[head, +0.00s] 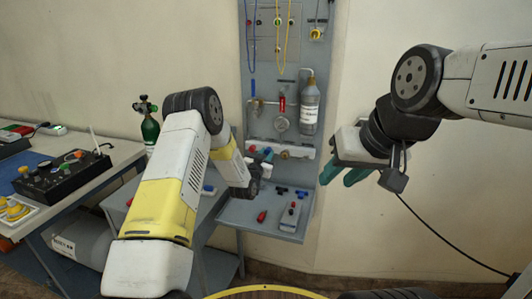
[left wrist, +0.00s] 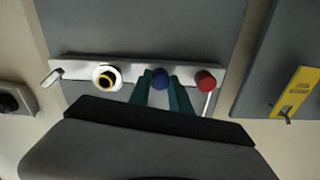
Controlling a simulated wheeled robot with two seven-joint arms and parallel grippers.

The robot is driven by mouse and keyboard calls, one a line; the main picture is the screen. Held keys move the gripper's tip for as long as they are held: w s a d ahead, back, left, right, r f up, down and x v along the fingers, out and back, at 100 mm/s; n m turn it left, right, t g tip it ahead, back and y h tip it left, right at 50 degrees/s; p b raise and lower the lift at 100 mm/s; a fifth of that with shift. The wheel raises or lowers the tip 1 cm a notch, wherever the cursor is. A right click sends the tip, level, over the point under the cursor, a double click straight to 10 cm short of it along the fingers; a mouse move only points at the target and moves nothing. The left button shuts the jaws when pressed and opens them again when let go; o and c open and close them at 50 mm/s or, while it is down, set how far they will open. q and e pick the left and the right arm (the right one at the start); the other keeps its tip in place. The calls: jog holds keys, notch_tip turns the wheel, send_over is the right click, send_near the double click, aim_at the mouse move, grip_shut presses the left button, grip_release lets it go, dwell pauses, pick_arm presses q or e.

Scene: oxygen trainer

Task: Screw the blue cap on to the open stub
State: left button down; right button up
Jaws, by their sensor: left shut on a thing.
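My left gripper (head: 266,161) reaches the white manifold bar (head: 303,152) on the wall panel. In the left wrist view its teal fingers (left wrist: 160,92) are shut on the blue cap (left wrist: 160,77), in front of the middle of the bar (left wrist: 75,69). Whether the cap sits on a stub behind it is hidden. An open brass-coloured stub (left wrist: 106,79) is left of the cap in that view, and a red cap (left wrist: 206,80) is to its right. My right gripper (head: 345,175) is open and empty, right of the panel.
A green cylinder (head: 150,130) and a table with a black control box (head: 65,173) stand left.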

pick_arm(q)
jog(key=shift+d+m, duration=0.1)
jog(key=shift+m, duration=0.4)
jog(key=shift+m, duration=0.5)
jog(key=c, duration=1.2)
grip_release()
jog(key=shift+v, duration=1.1)
jog(key=n, duration=0.3)
